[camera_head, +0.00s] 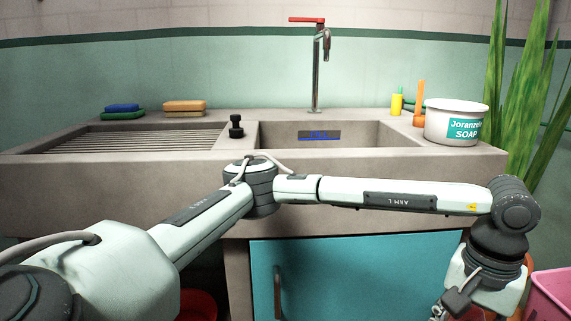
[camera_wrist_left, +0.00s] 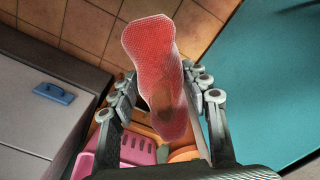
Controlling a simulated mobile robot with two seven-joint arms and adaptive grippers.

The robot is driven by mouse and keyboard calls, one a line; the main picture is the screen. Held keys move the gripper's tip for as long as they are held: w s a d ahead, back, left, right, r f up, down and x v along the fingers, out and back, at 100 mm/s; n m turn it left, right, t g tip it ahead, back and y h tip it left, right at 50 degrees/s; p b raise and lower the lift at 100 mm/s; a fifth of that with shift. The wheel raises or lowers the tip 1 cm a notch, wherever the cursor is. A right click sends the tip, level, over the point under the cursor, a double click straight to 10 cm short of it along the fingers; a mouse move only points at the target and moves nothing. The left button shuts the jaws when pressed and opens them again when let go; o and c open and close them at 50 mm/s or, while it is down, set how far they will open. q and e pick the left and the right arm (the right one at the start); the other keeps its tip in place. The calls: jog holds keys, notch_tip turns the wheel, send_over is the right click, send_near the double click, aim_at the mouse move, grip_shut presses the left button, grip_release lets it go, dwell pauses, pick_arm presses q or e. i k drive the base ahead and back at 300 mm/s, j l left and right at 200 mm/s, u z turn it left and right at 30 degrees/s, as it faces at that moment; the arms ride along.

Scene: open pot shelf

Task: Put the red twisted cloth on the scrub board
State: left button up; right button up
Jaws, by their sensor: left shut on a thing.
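The red twisted cloth (camera_wrist_left: 152,50) is between the fingers of my left gripper (camera_wrist_left: 162,84) in the left wrist view. It is elongated, with a mesh-like surface and a dark brownish patch near its lower end. The gripper is shut on it. In the head view my left arm reaches across to the lower right, in front of the sink counter, and its gripper end is cut off by the bottom edge. The cloth does not show there. The scrub board (camera_head: 130,141) is the ribbed slope left of the basin, with nothing lying on its ribs. My right gripper is not in view.
A blue and green sponge pair (camera_head: 122,112) and an orange sponge (camera_head: 184,107) lie behind the board. A black stopper (camera_head: 236,126) stands between board and basin (camera_head: 350,132). A soap tub (camera_head: 455,122) stands right. A pink crate (camera_wrist_left: 135,149) is below the cloth.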

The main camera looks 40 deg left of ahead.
aim_at(130, 149)
jog(key=k+j+u, duration=0.4)
jog(key=k+j, duration=0.35)
jog(key=j, duration=0.15)
jog(key=k+j, duration=0.35)
jog(key=j, duration=0.25)
jog(key=l+u, duration=0.05)
